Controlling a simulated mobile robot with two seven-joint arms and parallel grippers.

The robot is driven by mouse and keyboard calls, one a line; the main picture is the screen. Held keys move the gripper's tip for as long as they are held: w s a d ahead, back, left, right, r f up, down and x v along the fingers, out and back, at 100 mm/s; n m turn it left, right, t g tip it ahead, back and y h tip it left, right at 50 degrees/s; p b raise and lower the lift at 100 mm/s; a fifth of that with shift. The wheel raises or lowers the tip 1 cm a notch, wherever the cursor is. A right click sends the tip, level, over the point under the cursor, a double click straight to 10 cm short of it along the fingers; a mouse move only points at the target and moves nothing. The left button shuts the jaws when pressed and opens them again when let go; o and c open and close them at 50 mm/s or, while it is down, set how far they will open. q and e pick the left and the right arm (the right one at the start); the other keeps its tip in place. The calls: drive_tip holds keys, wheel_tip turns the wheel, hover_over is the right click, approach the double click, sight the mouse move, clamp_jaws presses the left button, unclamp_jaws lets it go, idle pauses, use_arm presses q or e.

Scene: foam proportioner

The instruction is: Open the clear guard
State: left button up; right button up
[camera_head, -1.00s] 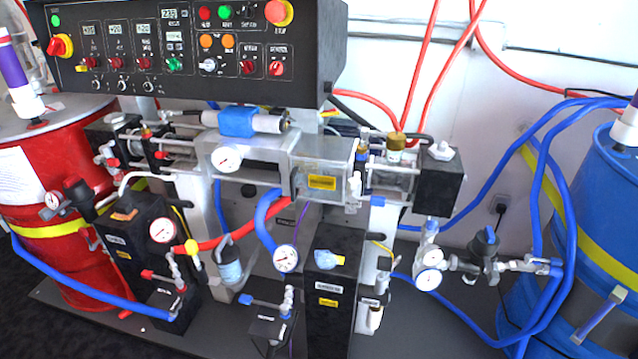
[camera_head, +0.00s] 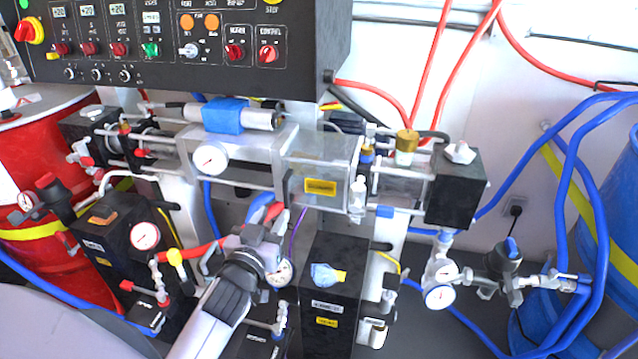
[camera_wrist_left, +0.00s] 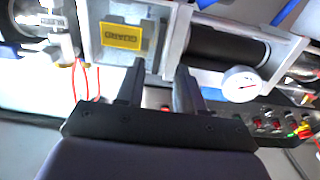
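The clear guard (camera_head: 335,158) is a transparent box with a yellow label, in the middle of the machine, right of a silver block with a white gauge. It looks closed. In the left wrist view the guard (camera_wrist_left: 153,28) is at upper left, its yellow label facing the camera. My left gripper (camera_head: 275,212) is below and left of the guard in the head view. In the left wrist view its two fingers (camera_wrist_left: 160,72) are apart with nothing between them, pointing toward the guard's edge. Contact cannot be told. My right gripper is not in view.
A black control panel (camera_head: 180,45) overhangs above. A gauge (camera_head: 210,158) sits left of the guard, and a black block (camera_head: 458,185) right of it. A black box (camera_head: 335,265) stands below. Blue and red hoses, a red drum (camera_head: 60,260) and a blue drum (camera_head: 620,220) flank the machine.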

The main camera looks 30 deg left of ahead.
sight(285, 191)
use_arm(q)
drive_tip(key=shift+w+a+r, duration=0.1)
drive_tip(key=shift+w+r, duration=0.2)
drive_tip(key=shift+w, duration=0.3)
drive_tip(key=shift+w+r, duration=0.3)
drive_tip(key=shift+w, duration=0.25)
drive_tip(key=shift+x, duration=3.15)
drive_tip(key=shift+c, duration=0.3)
clamp_jaws()
